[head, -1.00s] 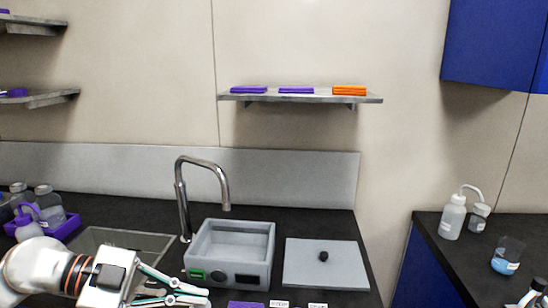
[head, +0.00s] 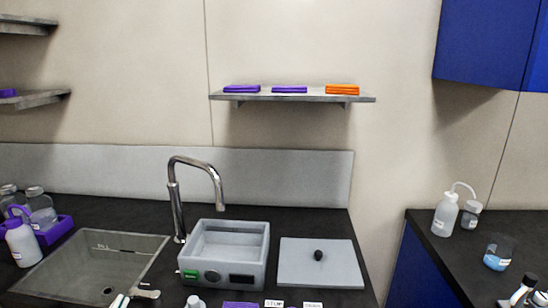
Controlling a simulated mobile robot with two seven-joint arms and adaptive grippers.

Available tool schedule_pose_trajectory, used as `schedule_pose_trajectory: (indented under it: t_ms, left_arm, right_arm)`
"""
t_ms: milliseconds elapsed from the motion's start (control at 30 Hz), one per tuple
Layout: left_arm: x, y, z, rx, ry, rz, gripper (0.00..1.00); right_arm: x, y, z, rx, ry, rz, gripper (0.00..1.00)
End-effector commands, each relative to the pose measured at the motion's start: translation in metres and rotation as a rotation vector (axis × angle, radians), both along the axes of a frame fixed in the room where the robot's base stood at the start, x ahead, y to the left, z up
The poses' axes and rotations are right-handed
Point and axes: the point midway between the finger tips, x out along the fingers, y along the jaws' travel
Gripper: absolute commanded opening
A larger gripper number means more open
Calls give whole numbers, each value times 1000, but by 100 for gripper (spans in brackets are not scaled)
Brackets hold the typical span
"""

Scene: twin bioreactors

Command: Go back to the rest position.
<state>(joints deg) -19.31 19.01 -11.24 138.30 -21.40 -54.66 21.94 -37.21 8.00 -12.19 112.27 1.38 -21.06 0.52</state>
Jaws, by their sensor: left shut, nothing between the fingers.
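My left gripper (head: 121,300) shows only as fingertips at the bottom edge of the head view, over the front of the sink. It is shut and holds nothing. The rest of it and its arm are below the frame. My right gripper is not in view.
A steel sink (head: 75,262) with a curved faucet (head: 176,205) is at left. A grey box-shaped bath (head: 226,258) and a flat lid with a black knob (head: 322,268) sit right of it. A purple rack (head: 62,229) with bottles stands far left. A side counter (head: 445,258) holds bottles and a beaker (head: 497,253).

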Motion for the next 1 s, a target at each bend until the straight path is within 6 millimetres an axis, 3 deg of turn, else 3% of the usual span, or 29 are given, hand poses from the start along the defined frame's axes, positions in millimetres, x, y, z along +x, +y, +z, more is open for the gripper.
schedule_pose_trajectory:
  t_ms: [33,200,400,700,1000]
  left_arm:
    - [-17,9,-27,18,101,45,0]
    - [-61,26,-84,86,349,108,0]
    - [-105,33,-125,140,558,124,0]
    - [-165,35,-166,200,810,103,0]
    - [-146,-1,-201,86,738,12,0]
  right_arm:
    - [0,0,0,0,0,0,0]
    - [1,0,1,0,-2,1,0]
    - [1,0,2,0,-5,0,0]
    - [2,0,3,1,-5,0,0]
    - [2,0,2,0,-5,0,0]
